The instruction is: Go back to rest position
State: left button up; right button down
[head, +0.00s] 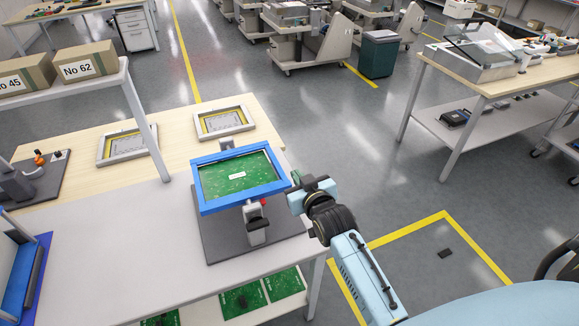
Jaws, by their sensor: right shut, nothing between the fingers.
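My right gripper (297,181) is at the right edge of the workbench, close to the right side of a blue frame (226,156) that holds a green circuit board (237,175). The frame sits raised on a stand with a dark base plate (215,236). The gripper's fingers are shut and hold nothing. I cannot tell from this view whether the fingertips touch the frame. My right arm comes in from the lower right. My left gripper is not in view.
The workbench (105,255) carries two framed panels (222,122) at the back. Green boards (243,300) lie on its lower shelf. Boxes (84,65) stand on a raised shelf at left. Open floor (350,135) lies to the right, before another table (497,86).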

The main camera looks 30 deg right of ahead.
jog(key=s+a+f+n+g+y, duration=0.15)
jog(key=s+g, duration=0.25)
jog(key=s, duration=0.6)
jog(key=s+a+f+g, duration=0.15)
jog(key=s+g, duration=0.25)
jog(key=s, duration=0.5)
jog(key=s+a+f+n+g, duration=0.1)
jog(key=s+a+g, duration=0.2)
jog(key=s, duration=0.7)
jog(key=s+f+g+b, duration=0.25)
jog(key=f+b, duration=0.35)
jog(key=f, duration=2.6)
jog(key=s+d+f+b, duration=0.3)
jog(key=s+f+b, duration=0.1)
jog(key=s+f, duration=1.2)
notch_tip(320, 180, down, 2)
jog(key=shift+s+d+g+b, duration=0.15)
jog(key=shift+g+b, duration=0.2)
jog(key=shift+b, duration=0.05)
